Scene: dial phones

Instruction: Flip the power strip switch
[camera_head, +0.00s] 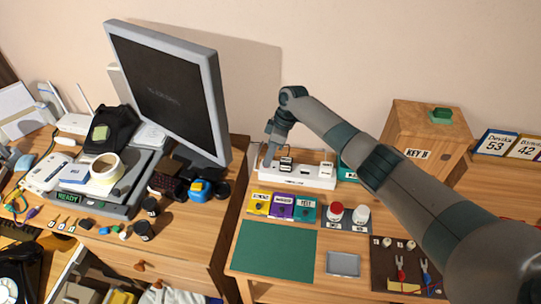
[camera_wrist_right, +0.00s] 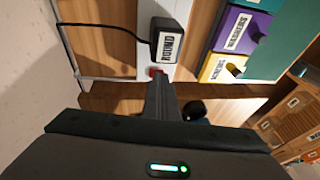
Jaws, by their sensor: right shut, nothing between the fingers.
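The white power strip (camera_head: 312,182) lies along the back of the desk near the wall. In the right wrist view the strip (camera_wrist_right: 149,14) carries a black adapter labelled ROUND (camera_wrist_right: 167,47). A red switch (camera_wrist_right: 154,71) shows at the strip's end, just beyond my fingertips. My right gripper (camera_head: 267,162) points down at the strip's left end, shut and empty. In the right wrist view its closed fingers (camera_wrist_right: 159,82) reach the red switch and partly cover it. I cannot tell whether they touch, nor which way the switch is tilted. My left gripper is not in view.
Colored labelled boxes (camera_head: 281,206), a red button (camera_head: 336,208) and a green mat (camera_head: 275,252) lie in front of the strip. A monitor (camera_head: 170,90) stands left on another desk. A wooden box labelled KEY (camera_head: 425,130) stands to the right.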

